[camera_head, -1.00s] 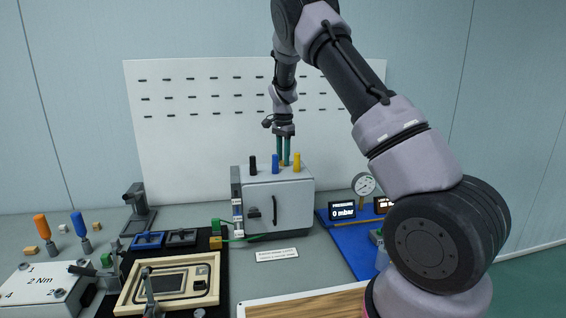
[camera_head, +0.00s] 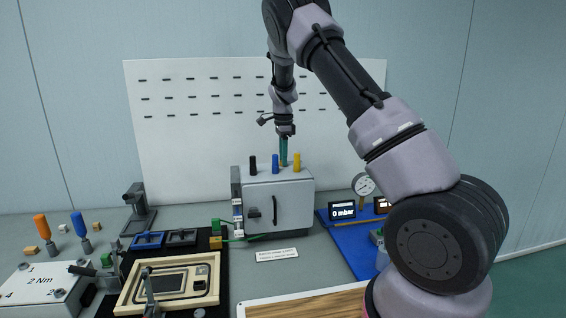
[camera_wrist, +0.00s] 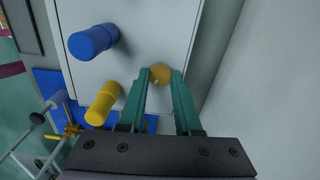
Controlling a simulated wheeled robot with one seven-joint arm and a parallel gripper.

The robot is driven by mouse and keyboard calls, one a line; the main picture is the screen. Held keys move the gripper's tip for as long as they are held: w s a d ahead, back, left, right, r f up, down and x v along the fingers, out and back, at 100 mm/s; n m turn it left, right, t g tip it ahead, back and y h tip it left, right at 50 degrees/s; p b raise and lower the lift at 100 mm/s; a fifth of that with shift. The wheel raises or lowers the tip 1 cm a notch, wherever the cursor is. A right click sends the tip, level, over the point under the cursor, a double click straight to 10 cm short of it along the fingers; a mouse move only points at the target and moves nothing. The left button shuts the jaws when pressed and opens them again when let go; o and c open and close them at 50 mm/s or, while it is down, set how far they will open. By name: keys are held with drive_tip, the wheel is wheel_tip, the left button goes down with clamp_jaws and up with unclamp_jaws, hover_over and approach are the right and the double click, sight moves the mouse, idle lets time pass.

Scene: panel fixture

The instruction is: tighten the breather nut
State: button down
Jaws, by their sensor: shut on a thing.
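The breather nut (camera_wrist: 160,73) is a small brass-coloured hex piece on top of the light grey cabinet (camera_head: 292,203). In the wrist view it sits between the tips of my gripper's green fingers (camera_wrist: 161,80), which are shut on it. In the head view my gripper (camera_head: 283,163) points straight down at the cabinet top, behind the coloured posts, and its fingers look like one green bar. The nut is mostly hidden there.
Black (camera_head: 253,165), blue (camera_head: 275,164) and yellow (camera_head: 297,162) posts stand on the cabinet top, close in front of my fingers. A white perforated board (camera_head: 200,115) rises behind. A gauge (camera_head: 363,185) and a pressure display reading 0 mbar (camera_head: 342,210) stand to the right.

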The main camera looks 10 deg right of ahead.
drive_tip(key=shift+m, duration=0.7)
drive_tip(key=m, duration=0.3)
drive_tip(key=shift+m, duration=0.4)
drive_tip(key=m, duration=0.3)
drive_tip(key=c, duration=0.8)
unclamp_jaws()
drive_tip(key=shift+o, duration=0.2)
